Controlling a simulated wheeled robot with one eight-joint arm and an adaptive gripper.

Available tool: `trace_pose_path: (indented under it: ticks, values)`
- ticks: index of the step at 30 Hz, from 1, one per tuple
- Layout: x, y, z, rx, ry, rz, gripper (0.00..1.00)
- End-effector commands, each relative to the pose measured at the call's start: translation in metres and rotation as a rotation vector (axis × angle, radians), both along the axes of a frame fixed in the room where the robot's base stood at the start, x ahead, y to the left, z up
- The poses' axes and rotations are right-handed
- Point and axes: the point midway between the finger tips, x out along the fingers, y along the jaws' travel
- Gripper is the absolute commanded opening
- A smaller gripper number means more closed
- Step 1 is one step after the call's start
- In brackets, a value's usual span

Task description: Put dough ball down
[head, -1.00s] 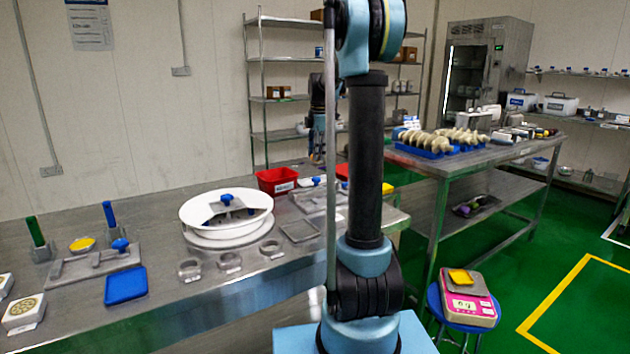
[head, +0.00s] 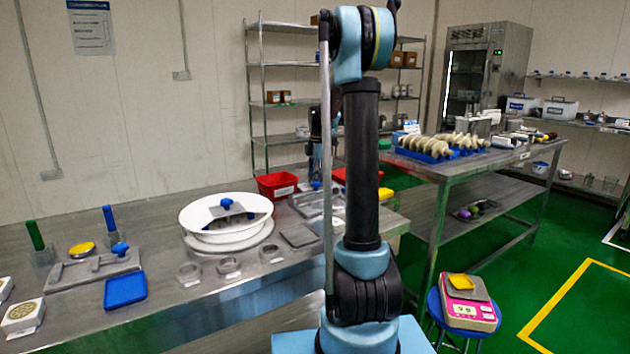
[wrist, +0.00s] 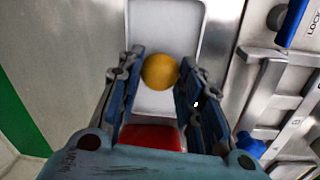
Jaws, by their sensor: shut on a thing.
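The dough ball (wrist: 160,71) is a round yellow-orange ball in the wrist view. My gripper (wrist: 160,75) is shut on it, with one dark blue finger on each side. Behind the ball in the wrist view is a pale, long shallow tray (wrist: 160,20). I cannot tell whether the ball touches the tray. In the head view the fingers and the ball are not clear behind my arm.
A metal frame with a blue knob (wrist: 250,146) lies right of the tray. A red patch (wrist: 152,137) shows below the ball. In the head view, a white round bowl (head: 226,215), a red bin (head: 277,186) and a blue tray (head: 125,289) stand on the steel table.

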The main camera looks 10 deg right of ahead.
Motion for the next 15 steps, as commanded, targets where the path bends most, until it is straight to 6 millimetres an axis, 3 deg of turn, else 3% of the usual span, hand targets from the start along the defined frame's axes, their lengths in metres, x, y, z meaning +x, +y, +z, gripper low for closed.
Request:
trace_pose_path:
  ticks: [2,3,5,15]
  values:
    - [0.0,-0.0002,-0.0006,0.0,0.0,0.0,0.0]
    - [0.0,-0.0002,-0.0006,0.0,0.0,0.0,0.4]
    - [0.0,-0.0003,-0.0005,0.0,0.0,0.0,0.54]
    - [-0.0001,-0.0003,0.0002,0.0,0.0,0.0,0.54]
